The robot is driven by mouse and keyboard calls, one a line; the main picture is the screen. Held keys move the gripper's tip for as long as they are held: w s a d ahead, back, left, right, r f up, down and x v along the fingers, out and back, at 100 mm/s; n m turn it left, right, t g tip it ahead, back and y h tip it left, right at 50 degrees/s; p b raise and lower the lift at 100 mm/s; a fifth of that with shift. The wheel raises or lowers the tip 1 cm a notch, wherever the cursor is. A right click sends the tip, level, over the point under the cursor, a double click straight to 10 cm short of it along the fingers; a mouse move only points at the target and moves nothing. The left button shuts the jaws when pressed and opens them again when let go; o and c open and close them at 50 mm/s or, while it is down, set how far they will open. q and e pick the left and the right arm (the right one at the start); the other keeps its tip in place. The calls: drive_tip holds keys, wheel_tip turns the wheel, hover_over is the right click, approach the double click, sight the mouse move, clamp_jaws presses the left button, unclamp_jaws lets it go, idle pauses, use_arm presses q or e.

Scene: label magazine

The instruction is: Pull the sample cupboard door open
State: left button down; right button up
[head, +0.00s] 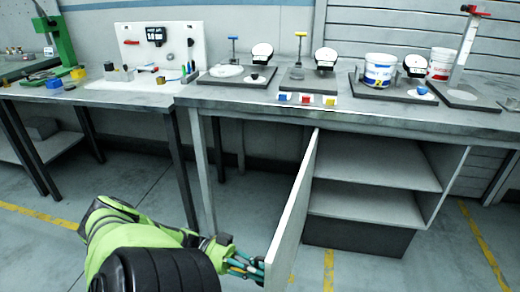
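The sample cupboard door (292,212) is a pale grey panel standing open, swung out from the cupboard under the bench and seen nearly edge-on. The cupboard (372,206) is open to view, with pale shelves that look empty. My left gripper (248,264), with teal fingers on a green and black arm, is at the left side of the door near its lower front edge. Its fingertips are against or very close to the door. I cannot tell whether they hold a handle; no handle shows. My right gripper is not in view.
The workbench (420,118) above the cupboard carries dark trays with scales, a white tub (379,70), and small coloured blocks. A second bench (120,98) at the left holds tools and a green press (58,40). Grey floor with yellow lines (483,243) is clear.

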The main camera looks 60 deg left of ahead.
use_arm(q)
drive_tip(key=shift+s+f, duration=0.1)
drive_tip(key=c, duration=1.2)
unclamp_jaws()
drive_tip(key=shift+o, duration=0.2)
drive_tip(key=v, duration=1.2)
